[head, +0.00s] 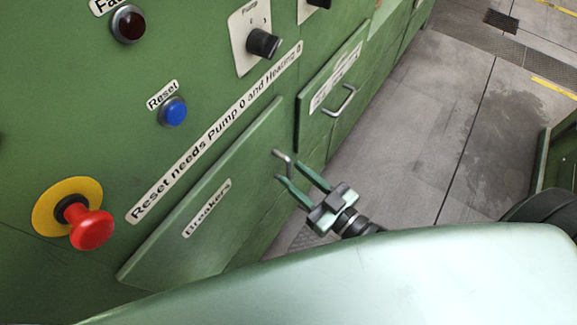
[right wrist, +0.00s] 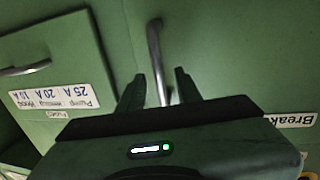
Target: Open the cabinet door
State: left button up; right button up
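The green cabinet door labelled "Breakers" (head: 222,212) is on the front of the green machine and looks shut. Its metal bar handle (head: 285,158) is at the door's right end. My right gripper (head: 291,171) is at this handle, with its two fingers apart. In the right wrist view the handle (right wrist: 155,52) runs down between the open fingertips (right wrist: 158,80), with gaps visible beside it. The lower end of the handle is partly hidden behind the gripper body. My left gripper is not in view.
A second panel labelled "Fuses" (right wrist: 62,75) with its own handle (head: 343,101) is close beside the door. A red emergency button (head: 92,229), a blue reset button (head: 173,111) and a black knob (head: 263,43) stick out. Grey floor (head: 435,130) lies open at right.

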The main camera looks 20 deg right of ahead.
jog(key=shift+x, duration=1.4)
grip_shut()
dwell(0.4)
